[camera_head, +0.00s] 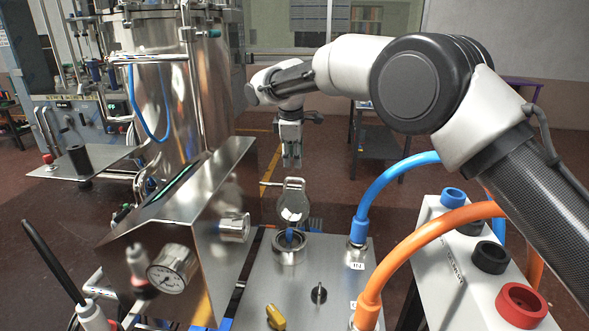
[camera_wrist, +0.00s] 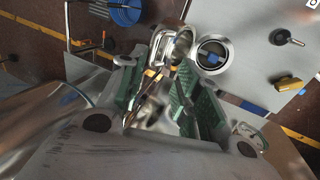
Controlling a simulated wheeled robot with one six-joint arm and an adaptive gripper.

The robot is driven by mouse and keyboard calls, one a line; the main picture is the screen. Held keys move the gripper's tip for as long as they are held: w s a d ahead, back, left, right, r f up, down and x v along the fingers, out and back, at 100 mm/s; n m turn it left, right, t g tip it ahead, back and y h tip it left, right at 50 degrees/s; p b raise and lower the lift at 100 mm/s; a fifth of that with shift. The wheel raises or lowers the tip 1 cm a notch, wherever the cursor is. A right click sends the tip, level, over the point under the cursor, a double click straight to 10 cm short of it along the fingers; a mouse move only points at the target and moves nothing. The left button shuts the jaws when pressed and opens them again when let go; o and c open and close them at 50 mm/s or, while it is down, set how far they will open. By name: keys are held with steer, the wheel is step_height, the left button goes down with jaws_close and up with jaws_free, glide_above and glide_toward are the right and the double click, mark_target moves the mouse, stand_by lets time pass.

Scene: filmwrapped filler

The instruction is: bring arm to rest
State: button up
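My arm reaches in from the right, and my gripper (camera_head: 291,163) points down above the steel-topped unit. In the wrist view my gripper (camera_wrist: 168,82) has its two green-padded fingers apart, and I see no object held between them. Below it, a round metal filler port (camera_head: 289,246) has its hinged lid (camera_head: 291,197) standing open. Something blue sits inside the port. The port (camera_wrist: 214,54) and lid (camera_wrist: 178,45) also show in the wrist view, near the fingertips. The gripper looks apart from the lid in the head view.
A blue hose (camera_head: 389,184) and an orange hose (camera_head: 412,243) arch beside the port under my arm. A slanted steel panel (camera_head: 196,225) with a pressure gauge (camera_head: 172,269) stands left. A steel tank (camera_head: 165,95) rises behind. A black knob (camera_head: 319,293) and yellow handle (camera_head: 275,317) are in front.

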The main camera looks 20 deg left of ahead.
steer(key=shift+s+r, duration=0.25)
steer(key=shift+r, duration=0.4)
